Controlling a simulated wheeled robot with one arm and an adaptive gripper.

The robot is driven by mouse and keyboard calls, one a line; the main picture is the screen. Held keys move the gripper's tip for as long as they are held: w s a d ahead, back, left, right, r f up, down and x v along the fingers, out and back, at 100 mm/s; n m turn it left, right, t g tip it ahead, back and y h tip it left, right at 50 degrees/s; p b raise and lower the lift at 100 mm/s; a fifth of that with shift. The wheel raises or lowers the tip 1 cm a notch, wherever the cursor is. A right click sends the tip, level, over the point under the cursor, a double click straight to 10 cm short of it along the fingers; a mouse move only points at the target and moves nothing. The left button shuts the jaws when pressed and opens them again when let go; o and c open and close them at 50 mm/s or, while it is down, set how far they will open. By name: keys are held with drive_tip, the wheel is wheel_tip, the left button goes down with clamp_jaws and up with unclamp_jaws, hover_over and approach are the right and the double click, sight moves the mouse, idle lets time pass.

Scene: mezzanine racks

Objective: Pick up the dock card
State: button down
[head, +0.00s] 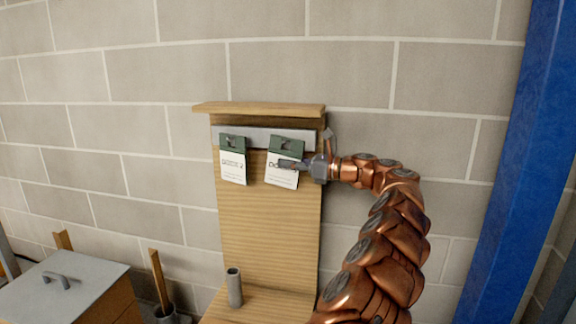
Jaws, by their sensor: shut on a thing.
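Two white cards with green tops hang side by side on a grey strip near the top of a wooden board. The right card, the dock card (281,180), has dark print that starts with "DO"; the rest is covered by a finger. My gripper (289,164) reaches in from the right and is shut on this card at its upper part. The card is slightly tilted and still at the strip; I cannot tell whether it is off its hook. The left card (233,171) hangs apart from my gripper, its print too small to read.
The wooden board (265,225) has a top ledge (262,109) just above the cards. A grey tube (234,287) stands on its lower shelf. A lidded box (65,285) is at lower left, and a blue post (520,160) at right. A block wall is behind.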

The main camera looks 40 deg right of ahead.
drive_tip(key=shift+r, duration=0.1)
drive_tip(key=shift+r, duration=0.55)
drive_tip(key=shift+s+a+r+b, duration=0.2)
drive_tip(key=shift+s+a+b, duration=0.1)
drive_tip(key=shift+b, duration=0.1)
drive_tip(key=s+a+b, duration=0.4)
drive_tip(key=s+a, duration=0.7)
drive_tip(key=a, duration=0.1)
drive_tip(key=shift+s+a+b, duration=0.25)
drive_tip(key=shift+a+b, duration=0.1)
drive_tip(key=shift+a, duration=0.05)
drive_tip(key=shift+f, duration=0.15)
